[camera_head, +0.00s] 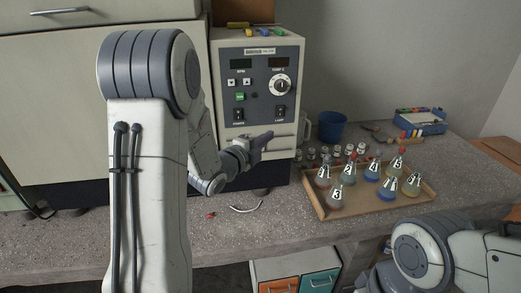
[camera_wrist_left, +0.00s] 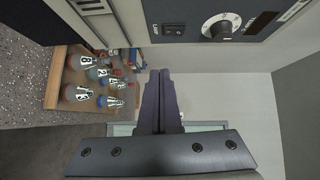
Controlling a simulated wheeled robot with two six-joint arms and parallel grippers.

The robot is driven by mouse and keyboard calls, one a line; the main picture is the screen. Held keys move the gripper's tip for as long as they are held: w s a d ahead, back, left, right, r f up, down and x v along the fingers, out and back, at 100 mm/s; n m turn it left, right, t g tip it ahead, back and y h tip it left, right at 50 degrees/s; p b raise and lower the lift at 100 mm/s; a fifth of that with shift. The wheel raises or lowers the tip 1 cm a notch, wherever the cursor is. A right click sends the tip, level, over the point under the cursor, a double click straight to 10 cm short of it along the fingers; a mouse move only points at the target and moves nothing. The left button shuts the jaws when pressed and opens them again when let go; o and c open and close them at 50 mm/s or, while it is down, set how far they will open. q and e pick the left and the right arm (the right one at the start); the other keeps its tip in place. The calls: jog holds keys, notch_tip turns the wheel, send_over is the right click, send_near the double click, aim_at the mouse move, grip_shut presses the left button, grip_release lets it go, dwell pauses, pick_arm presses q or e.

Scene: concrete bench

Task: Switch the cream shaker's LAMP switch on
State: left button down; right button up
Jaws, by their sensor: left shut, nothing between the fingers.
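The cream shaker (camera_head: 313,100) stands at the back of the bench with a dark control panel (camera_head: 262,88). Its LAMP switch (camera_head: 280,112) is a black rocker at the panel's lower right; it also shows in the left wrist view (camera_wrist_left: 173,29). I cannot tell which way the rocker is tipped. My left gripper (camera_head: 268,136) is shut and empty, just below and in front of the LAMP switch. In the left wrist view its fingers (camera_wrist_left: 160,75) point toward the area beside the switch, apart from it. My right gripper is out of view.
A POWER switch (camera_head: 239,114) sits left of LAMP, with a dial (camera_head: 281,84) above. A wooden tray (camera_head: 335,214) of numbered flasks and small bottles stand right of the shaker. A blue cup (camera_head: 332,126) and blue box (camera_head: 420,122) are behind. Bench front holds a red bit (camera_head: 210,215).

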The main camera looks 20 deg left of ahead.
pick_arm(q)
jog(key=shift+f+v, duration=0.1)
jog(key=shift+v, duration=0.6)
jog(key=shift+f+v, duration=0.15)
jog(key=shift+v, duration=0.5)
jog(key=s+d+f+n+g+y, duration=0.1)
jog(key=s+d+f+n+g, duration=0.25)
jog(key=d, duration=0.35)
jog(key=s+d+f+n+g, duration=0.2)
jog(key=s+d+n+g, duration=0.15)
jog(key=d, duration=0.35)
jog(key=s+d+n+g, duration=0.2)
jog(key=s+g, duration=0.3)
jog(key=s, duration=0.8)
jog(key=s+d+n+g+y+p, duration=0.1)
jog(key=s+d+n+g, duration=0.2)
jog(key=s, duration=0.9)
jog(key=shift+s+d+f+g, duration=0.3)
jog(key=shift+s+d+g, duration=0.1)
jog(key=shift+d+g, duration=0.6)
